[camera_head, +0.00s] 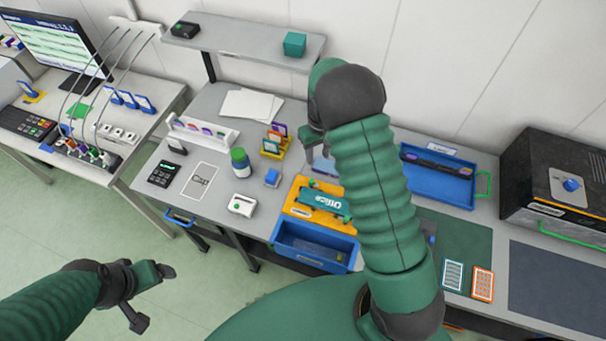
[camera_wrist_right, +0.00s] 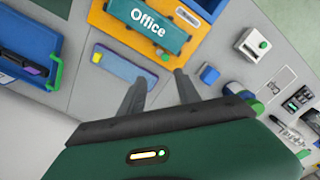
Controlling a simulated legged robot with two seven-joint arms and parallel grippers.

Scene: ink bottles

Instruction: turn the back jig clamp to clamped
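The orange jig (camera_head: 296,210) carries a teal block marked "Office" (camera_head: 322,201) on the bench. In the right wrist view the block (camera_wrist_right: 148,24) lies across the orange plate (camera_wrist_right: 105,22). A small pale metal part (camera_wrist_right: 187,15) sits at the plate's edge; I cannot tell whether it is the back clamp or how it is turned. My right gripper (camera_wrist_right: 160,82) is open and empty, its fingers apart, above the bench behind the jig. In the head view my right arm hides part of that area. My left gripper (camera_head: 152,292) is open and empty, away from the bench.
A light-blue and yellow piece (camera_wrist_right: 124,66) lies beside the jig, close to my right fingers. A blue cube (camera_head: 272,177) and white device (camera_head: 242,205) stand left of the jig. A blue bin (camera_head: 312,254) is in front. A blue tray (camera_head: 440,182) lies right.

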